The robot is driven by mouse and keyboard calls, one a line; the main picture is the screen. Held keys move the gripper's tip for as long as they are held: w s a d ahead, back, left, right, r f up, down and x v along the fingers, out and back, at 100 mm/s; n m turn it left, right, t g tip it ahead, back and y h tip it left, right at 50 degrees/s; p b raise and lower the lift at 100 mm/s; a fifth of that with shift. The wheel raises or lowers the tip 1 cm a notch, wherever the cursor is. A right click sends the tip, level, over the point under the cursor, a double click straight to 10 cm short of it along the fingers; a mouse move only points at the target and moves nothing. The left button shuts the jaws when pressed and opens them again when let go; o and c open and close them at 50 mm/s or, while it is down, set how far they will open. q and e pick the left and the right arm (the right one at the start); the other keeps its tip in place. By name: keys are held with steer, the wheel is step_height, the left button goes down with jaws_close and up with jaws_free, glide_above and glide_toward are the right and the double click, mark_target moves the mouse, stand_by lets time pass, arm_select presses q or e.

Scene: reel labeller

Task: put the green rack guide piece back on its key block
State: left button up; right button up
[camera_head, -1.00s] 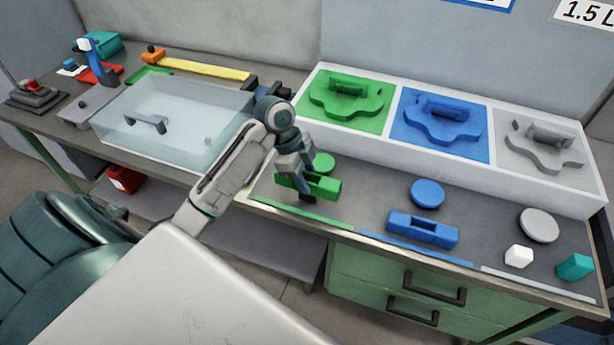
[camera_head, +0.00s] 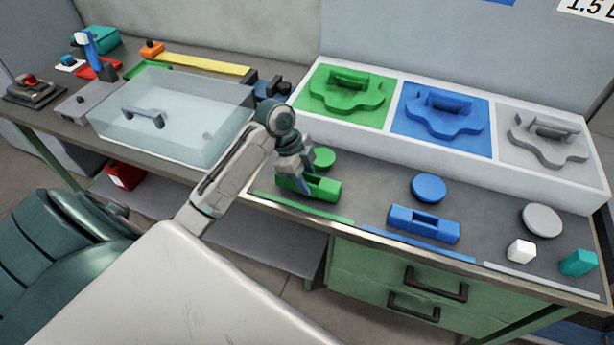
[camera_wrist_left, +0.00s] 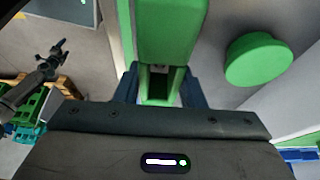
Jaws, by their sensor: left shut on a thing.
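A green slotted block (camera_head: 322,188) lies on the bench top near the front edge, behind a green strip. My left gripper (camera_head: 303,185) is shut on it near its middle. In the left wrist view the green block (camera_wrist_left: 165,40) runs between the two fingers of my left gripper (camera_wrist_left: 160,82), with its recess at the fingertips. A green disc (camera_head: 323,158) lies just behind the block, partly covered by my gripper. A green guide piece with a raised handle (camera_head: 347,95) sits in the left bay of the white rack (camera_head: 440,162).
A matching blue slotted block (camera_head: 424,223) and blue disc (camera_head: 429,188) lie to the right. A grey disc (camera_head: 542,220), a white block (camera_head: 521,250) and a teal block (camera_head: 578,262) are further right. A clear box (camera_head: 175,120) stands left of my arm.

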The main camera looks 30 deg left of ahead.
arm_select(q)
steer(key=shift+f+b, duration=0.45)
steer(key=shift+f, duration=0.5)
steer(key=o, duration=1.2)
steer(key=b+v, duration=0.1)
steer(key=v, duration=0.8)
steer(key=shift+a+r+b, duration=0.15)
steer(key=shift+a+b, duration=0.05)
steer(key=shift+b, duration=0.1)
steer(key=shift+s+a+r, duration=0.1)
steer(key=shift+a+r, duration=0.1)
steer(key=shift+r, duration=0.5)
steer(key=shift+f, duration=0.1)
